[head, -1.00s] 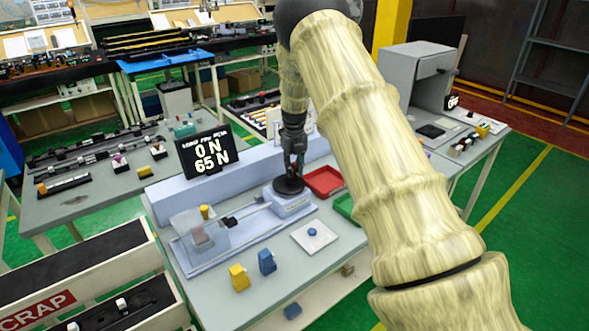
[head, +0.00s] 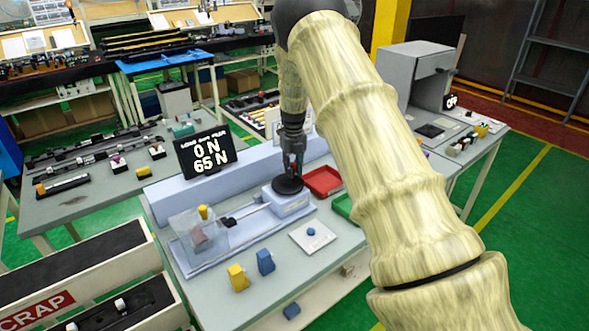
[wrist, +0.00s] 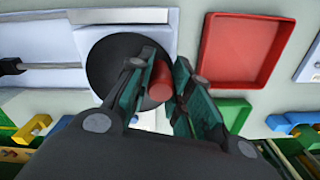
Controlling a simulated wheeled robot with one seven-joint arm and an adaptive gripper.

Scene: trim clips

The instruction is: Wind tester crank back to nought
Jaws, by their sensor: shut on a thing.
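The tester (head: 190,248) stands on the bench, with a clear guard at its left end and a black round crank disc (head: 287,185) at its right end. In the wrist view the disc (wrist: 101,68) carries a red upright knob (wrist: 160,80) near its right edge. My gripper (wrist: 160,95) is shut on the red knob, with a finger on each side. In the head view my gripper (head: 292,172) is above the disc and partly hides it. The display (head: 203,152) reads 0 N above 65 N.
A red tray (head: 322,181) lies right of the disc, and a green tray (head: 343,207) is partly behind my arm. A white pad with a blue button (head: 311,231) and yellow (head: 237,277) and blue (head: 266,262) clips are on the bench in front.

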